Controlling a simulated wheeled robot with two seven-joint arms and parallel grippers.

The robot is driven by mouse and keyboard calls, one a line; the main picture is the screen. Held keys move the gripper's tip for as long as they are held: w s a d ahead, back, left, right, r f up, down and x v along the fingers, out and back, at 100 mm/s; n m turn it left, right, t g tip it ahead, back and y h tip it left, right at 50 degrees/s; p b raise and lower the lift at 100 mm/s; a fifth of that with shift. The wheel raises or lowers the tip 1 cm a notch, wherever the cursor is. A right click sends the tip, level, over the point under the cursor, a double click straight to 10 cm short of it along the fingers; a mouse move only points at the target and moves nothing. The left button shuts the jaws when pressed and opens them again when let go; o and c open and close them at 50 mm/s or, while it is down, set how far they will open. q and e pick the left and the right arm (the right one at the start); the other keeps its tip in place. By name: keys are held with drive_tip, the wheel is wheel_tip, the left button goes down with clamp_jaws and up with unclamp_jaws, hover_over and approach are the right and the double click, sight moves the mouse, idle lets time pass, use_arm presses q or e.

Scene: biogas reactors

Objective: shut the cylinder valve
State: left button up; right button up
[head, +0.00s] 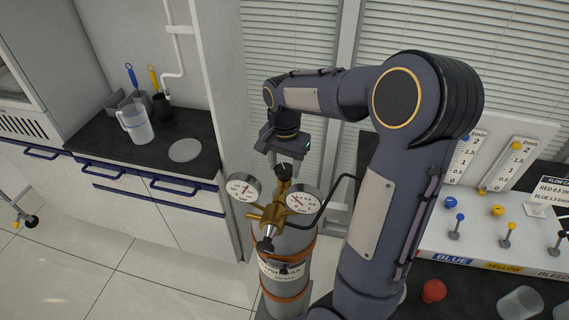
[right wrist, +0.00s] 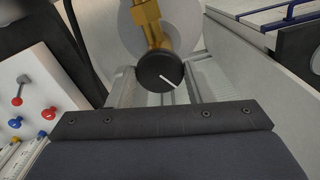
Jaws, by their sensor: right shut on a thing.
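The grey gas cylinder (head: 287,275) stands upright with orange bands around it. A brass valve and regulator body (head: 275,214) with two round gauges sits on its top. The valve's black round knob (head: 284,171) is at the top of the brass; in the right wrist view the knob (right wrist: 160,71) shows a white line slanting down to the right. My right gripper (head: 285,161) comes down from above and is shut on the knob, with a finger on either side. My left gripper is not in view.
A dark hose runs from the regulator to the right behind my arm. At right is a white panel (head: 480,228) with coloured valves and flow meters. A red ball (head: 433,290) and beakers stand below it.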

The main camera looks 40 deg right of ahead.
sight(285, 169)
drive_tip(key=m, duration=0.6)
drive_tip(key=shift+p, duration=0.35)
drive_tip(key=shift+m, duration=0.3)
drive_tip(key=o, duration=1)
wheel_tip(285, 169, up, 8)
drive_tip(key=shift+f, duration=0.1)
idle(0.4)
